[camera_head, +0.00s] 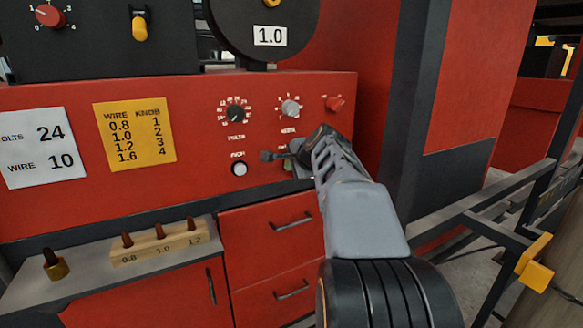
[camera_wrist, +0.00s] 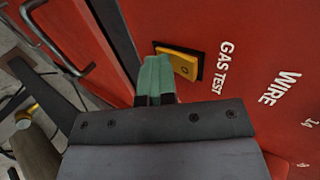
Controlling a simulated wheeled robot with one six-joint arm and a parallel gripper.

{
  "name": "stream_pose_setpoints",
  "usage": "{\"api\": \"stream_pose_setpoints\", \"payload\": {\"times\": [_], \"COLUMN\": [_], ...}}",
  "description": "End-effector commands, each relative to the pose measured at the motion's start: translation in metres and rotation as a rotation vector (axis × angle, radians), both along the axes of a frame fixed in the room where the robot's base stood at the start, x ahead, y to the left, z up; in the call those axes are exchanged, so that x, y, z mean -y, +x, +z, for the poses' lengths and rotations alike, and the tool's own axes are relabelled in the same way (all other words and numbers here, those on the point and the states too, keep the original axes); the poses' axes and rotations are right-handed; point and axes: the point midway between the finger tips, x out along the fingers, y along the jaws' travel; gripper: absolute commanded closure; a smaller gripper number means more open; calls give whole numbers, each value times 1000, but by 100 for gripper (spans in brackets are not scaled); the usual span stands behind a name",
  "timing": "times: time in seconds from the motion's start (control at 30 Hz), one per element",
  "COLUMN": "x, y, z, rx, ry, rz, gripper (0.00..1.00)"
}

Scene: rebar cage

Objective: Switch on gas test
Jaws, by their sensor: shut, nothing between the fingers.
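The gas test switch (camera_wrist: 178,62) is a yellow rocker in a black frame on the red panel, with white "GAS TEST" lettering beside it in the wrist view. A dark round mark shows on its lower end. My gripper (camera_wrist: 155,66) is shut and empty, its greenish fingers together. The fingertips appear right beside the rocker's left end; I cannot tell whether they touch it. In the head view my gripper (camera_head: 301,170) is at the red panel, below the knobs, and the switch is hidden behind it.
On the red panel (camera_head: 200,170) are a black knob (camera_head: 236,113), a grey knob (camera_head: 291,107), a red knob (camera_head: 335,103) and a white button (camera_head: 239,169). Red drawers (camera_head: 265,235) with handles lie below. A metal rail frame (camera_head: 480,215) stands at the right.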

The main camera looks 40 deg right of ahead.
Motion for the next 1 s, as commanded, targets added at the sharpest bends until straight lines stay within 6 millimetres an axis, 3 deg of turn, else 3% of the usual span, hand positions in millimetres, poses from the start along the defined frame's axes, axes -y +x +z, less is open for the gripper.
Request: {"api": "stream_pose_setpoints", "payload": {"times": [0.47,1.0], "x": [0,-3], "y": [1,-7], "z": [17,17], "rx": [4,3], "ry": [-2,-3], "rz": [-1,2], "gripper": [100,100]}}
